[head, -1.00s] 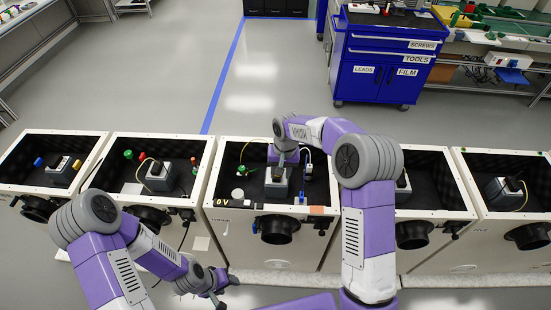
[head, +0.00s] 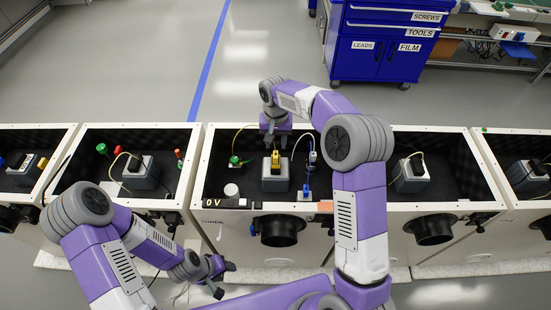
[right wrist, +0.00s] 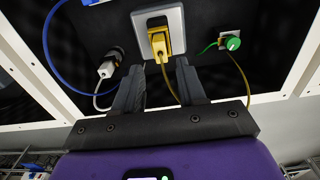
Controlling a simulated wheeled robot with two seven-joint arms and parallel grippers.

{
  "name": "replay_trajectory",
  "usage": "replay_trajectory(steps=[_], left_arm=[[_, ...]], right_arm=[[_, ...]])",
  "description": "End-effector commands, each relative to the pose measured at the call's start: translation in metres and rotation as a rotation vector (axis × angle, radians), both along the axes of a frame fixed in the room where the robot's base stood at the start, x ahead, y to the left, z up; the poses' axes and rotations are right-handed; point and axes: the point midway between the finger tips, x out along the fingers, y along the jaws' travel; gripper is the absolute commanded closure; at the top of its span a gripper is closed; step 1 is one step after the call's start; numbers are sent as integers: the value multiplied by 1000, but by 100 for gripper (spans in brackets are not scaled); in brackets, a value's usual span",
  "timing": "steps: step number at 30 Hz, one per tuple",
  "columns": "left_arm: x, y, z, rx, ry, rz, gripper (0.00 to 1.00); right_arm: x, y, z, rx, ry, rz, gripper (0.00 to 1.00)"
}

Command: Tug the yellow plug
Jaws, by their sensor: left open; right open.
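The yellow plug (head: 276,160) sits upright on a grey socket box (head: 275,182) inside the middle open cabinet. In the right wrist view the yellow plug (right wrist: 159,42) is in the pale socket plate (right wrist: 172,18), with its yellow cable trailing between my fingers. My right gripper (head: 273,138) is just behind the plug in the head view. In the right wrist view my right gripper (right wrist: 159,68) is open, its fingertips just short of the plug, one to each side, with nothing held. My left gripper (head: 220,276) is open and empty, low in front of the cabinets.
Similar cabinets stand on both sides. Open floor lies behind.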

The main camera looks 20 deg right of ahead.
Motion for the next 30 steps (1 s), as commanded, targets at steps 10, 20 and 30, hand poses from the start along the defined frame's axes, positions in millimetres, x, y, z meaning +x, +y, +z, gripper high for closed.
replay_trajectory(steps=[10,20,30], left_arm=[[0,0,-38,0,0,0,47],[0,0,-40,0,0,0,47],[0,0,-40,0,0,0,47]], right_arm=[[0,0,-52,-1,1,1,60],[0,0,-62,1,0,1,60],[0,0,-62,1,0,1,78]])
